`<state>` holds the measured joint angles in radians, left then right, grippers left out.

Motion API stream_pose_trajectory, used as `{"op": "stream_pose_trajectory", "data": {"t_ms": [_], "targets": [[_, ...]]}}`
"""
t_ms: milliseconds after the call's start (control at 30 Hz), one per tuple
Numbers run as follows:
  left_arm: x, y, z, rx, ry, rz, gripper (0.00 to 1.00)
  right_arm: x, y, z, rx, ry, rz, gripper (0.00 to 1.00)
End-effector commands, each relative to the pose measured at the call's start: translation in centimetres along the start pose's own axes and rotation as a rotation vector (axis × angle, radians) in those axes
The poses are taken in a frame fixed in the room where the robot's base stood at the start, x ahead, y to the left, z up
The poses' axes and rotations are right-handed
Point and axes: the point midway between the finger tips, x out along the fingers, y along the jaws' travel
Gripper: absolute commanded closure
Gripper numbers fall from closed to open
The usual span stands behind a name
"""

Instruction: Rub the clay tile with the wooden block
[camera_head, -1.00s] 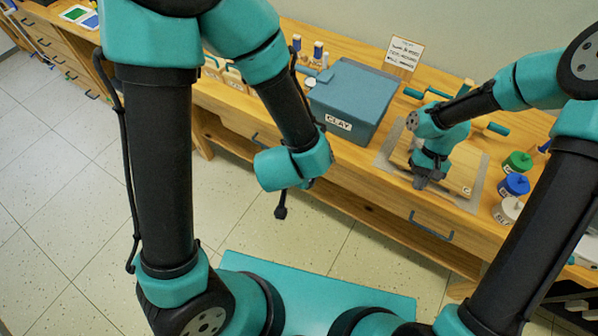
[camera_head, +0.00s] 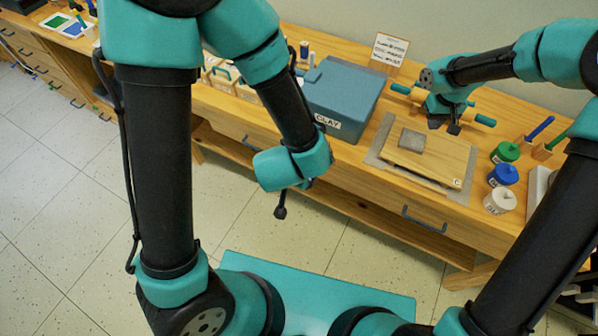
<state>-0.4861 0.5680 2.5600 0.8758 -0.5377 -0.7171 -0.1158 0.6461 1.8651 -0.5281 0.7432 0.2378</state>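A small grey square slab (camera_head: 412,140), which looks like the clay tile, lies on a flat pale wooden board (camera_head: 430,165) marked with a letter C. The board lies on a grey mat (camera_head: 384,131).
A blue CLAY box (camera_head: 345,95) stands left of the board. A rolling pin (camera_head: 442,104) with teal handles lies behind it, partly covered by my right gripper. Green (camera_head: 506,153), blue (camera_head: 503,174) and white (camera_head: 500,200) jars stand at the right. A sign (camera_head: 389,49) stands at the back.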

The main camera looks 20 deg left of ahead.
Motion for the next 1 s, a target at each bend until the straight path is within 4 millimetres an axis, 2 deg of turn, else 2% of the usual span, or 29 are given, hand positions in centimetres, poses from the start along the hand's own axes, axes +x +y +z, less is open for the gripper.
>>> {"op": "stream_pose_trajectory", "data": {"t_ms": [233, 700, 1000], "targets": [[0.0, 0.0, 0.0, 0.0, 0.0, 0.0, 0.45, 0.9, 0.0, 0.1, 0.0, -0.004, -0.001, 1.0], [0.0, 0.0, 0.0, 0.0, 0.0, 0.0, 0.45, 4.8, 0.0, 0.1, 0.001, -0.002, -0.002, 1.0], [0.0, 0.0, 0.0, 0.0, 0.0, 0.0, 0.45, 5.0, -0.1, 0.1, 0.0, -0.001, -0.003, 1.0]]}}
